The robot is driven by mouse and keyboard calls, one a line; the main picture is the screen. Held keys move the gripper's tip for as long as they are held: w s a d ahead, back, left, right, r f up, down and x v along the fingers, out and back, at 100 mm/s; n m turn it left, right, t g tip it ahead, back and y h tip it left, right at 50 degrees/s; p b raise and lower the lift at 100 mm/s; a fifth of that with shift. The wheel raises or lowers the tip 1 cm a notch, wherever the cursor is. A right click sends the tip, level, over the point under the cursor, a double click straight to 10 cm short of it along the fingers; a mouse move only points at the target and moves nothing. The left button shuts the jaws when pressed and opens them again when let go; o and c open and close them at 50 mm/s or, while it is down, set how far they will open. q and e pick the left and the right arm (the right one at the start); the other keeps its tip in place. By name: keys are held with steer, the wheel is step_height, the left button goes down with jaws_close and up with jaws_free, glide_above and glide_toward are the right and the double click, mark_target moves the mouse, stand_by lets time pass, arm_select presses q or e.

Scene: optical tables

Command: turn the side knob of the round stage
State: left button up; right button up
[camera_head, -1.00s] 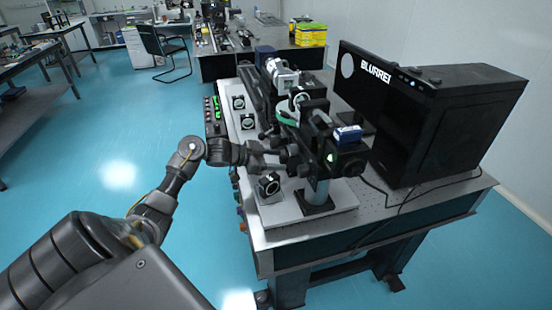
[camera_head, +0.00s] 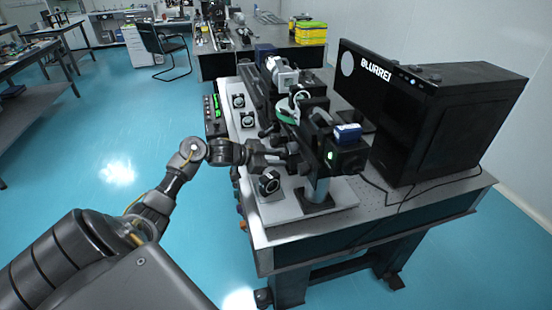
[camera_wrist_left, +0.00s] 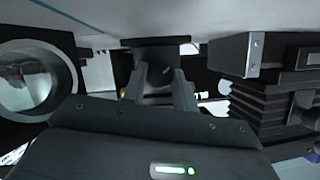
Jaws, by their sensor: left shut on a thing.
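My left gripper (camera_head: 286,160) reaches in from the left over the optical table (camera_head: 390,212), beside the black optical assembly. In the left wrist view, its two fingers (camera_wrist_left: 161,88) are closed around a dark, short cylindrical knob (camera_wrist_left: 158,54). The knob's far end and the body of the round stage behind it are mostly hidden, so I cannot tell the stage's outline. My right gripper is in neither view.
A small round mount (camera_head: 268,184) stands on the white plate just below my gripper; a ring mount (camera_wrist_left: 30,78) is close on the left in the wrist view. A black computer case (camera_head: 440,125) stands at the right.

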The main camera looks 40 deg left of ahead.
arm_select(q)
steer(key=o, duration=1)
steer(key=shift+c, duration=0.2)
steer(key=b+v, duration=0.2)
steer(key=v, duration=0.9)
